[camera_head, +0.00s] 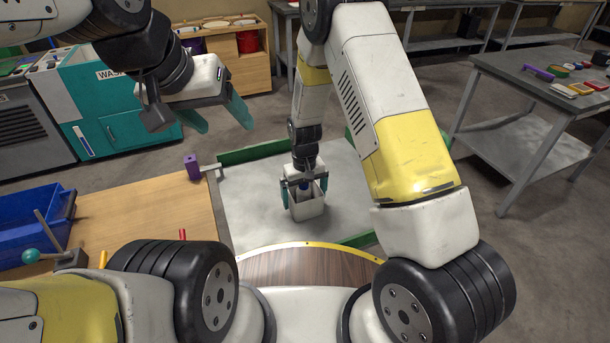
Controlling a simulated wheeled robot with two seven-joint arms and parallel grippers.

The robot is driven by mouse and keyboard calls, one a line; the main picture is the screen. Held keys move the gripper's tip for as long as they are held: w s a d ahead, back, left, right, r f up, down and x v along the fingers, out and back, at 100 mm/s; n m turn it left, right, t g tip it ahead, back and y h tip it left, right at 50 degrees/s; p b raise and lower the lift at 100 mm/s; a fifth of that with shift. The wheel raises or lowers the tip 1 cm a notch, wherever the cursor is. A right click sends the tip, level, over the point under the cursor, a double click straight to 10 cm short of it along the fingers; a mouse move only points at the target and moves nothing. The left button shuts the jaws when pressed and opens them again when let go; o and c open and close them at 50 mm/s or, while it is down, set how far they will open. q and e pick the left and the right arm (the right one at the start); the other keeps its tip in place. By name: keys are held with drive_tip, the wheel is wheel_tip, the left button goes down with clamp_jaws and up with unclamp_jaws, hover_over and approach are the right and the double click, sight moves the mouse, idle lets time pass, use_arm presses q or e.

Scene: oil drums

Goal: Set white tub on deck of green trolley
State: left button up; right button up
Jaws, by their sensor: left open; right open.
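The white tub (306,212) stands upright on the grey deck of the green trolley (250,212), near the deck's middle. Something blue shows inside the tub, partly hidden. My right gripper (304,204) is open and points down over the tub, with one teal finger on either side of it. I cannot tell whether the fingers touch the tub's walls. My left gripper (217,117) is open and empty, raised to the upper left of the trolley and well apart from the tub.
Green edging (250,153) borders the deck. A wooden table (140,213) on the left holds a blue bin (33,222) and a purple block (192,166). A grey workbench (530,78) stands right. Bare deck surrounds the tub.

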wheel_tip(320, 180, up, 12)
drive_tip(key=shift+f, duration=0.25)
drive_tip(key=s+d+r+m+t+y, duration=0.1)
drive_tip(key=s+d+r, duration=0.15)
drive_tip(key=r, duration=0.45)
drive_tip(key=s+d+r+m+t+y, duration=0.1)
drive_tip(key=s+d+r, duration=0.15)
drive_tip(key=r, duration=0.35)
drive_tip(key=s+d+r+t, duration=0.1)
drive_tip(key=s+d+r, duration=0.1)
drive_tip(key=d+r, duration=0.35)
drive_tip(key=s+d+r+m+t, duration=0.1)
drive_tip(key=s+d+r, duration=0.1)
drive_tip(key=s+r, duration=0.2)
drive_tip(key=s+d+r+m+t, duration=0.1)
drive_tip(key=s+d+r+t, duration=0.1)
drive_tip(key=s+r, duration=0.3)
drive_tip(key=shift+s+d+r, duration=0.2)
drive_tip(key=shift+s+d, duration=0.1)
drive_tip(key=shift+s, duration=1.85)
